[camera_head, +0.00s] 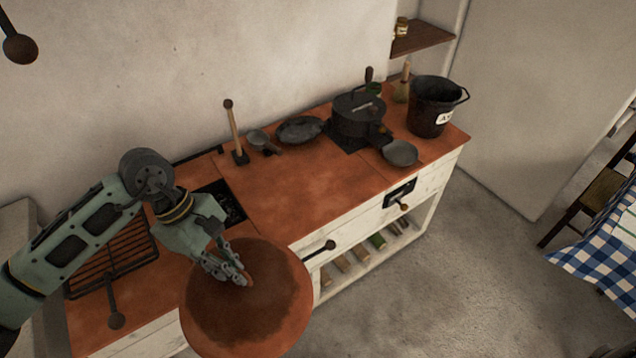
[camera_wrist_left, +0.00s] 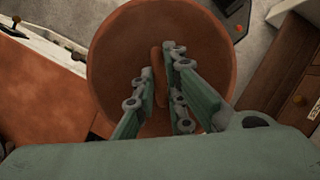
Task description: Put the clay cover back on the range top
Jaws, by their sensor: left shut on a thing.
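The clay cover (camera_head: 245,305) is a wide, round, reddish-brown lid with a dark scorched patch on top. It is held out over the front edge of the range top (camera_head: 310,190), and hides part of that edge. My left gripper (camera_head: 243,280) is shut on the cover's raised handle. In the left wrist view the cover (camera_wrist_left: 115,55) fills the middle, with its handle between the fingers of my left gripper (camera_wrist_left: 160,75). A dark opening with a black grate (camera_head: 230,207) shows in the range top, partly hidden by my left arm. My right gripper is not in view.
A black grill rack (camera_head: 115,258) lies at the left. A black pot (camera_head: 355,115), a dark pan (camera_head: 300,129), a small bowl (camera_head: 400,153) and an ash bucket (camera_head: 432,107) stand toward the right. The middle of the range top is clear.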

